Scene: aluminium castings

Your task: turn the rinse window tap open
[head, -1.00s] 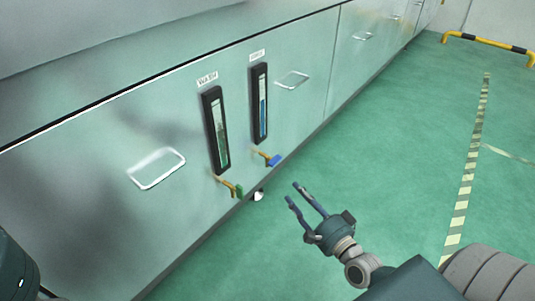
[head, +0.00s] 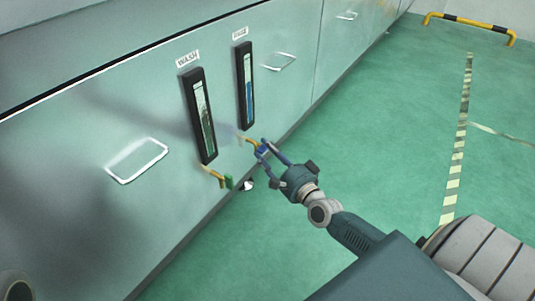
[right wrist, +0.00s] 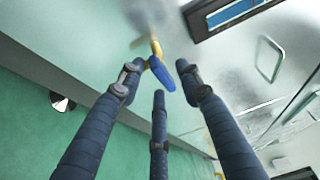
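The rinse window (head: 247,88) is a tall black-framed gauge with blue inside, on the pale cabinet front. Its tap, a brass stem with a blue handle (right wrist: 161,74), sits just below it. In the head view the blue handle (head: 263,150) is partly covered by my fingers. My right gripper (head: 266,154) is at the tap with its fingers spread. In the right wrist view the gripper (right wrist: 157,84) has its fingertips around and just short of the blue handle, with gaps visible.
The wash window (head: 199,115) stands to the left, with a green-handled tap (head: 227,181) below it, close to my right gripper. Recessed handles (head: 137,160) mark the cabinet front. The green floor (head: 400,130) to the right is clear up to a yellow-black barrier (head: 470,25).

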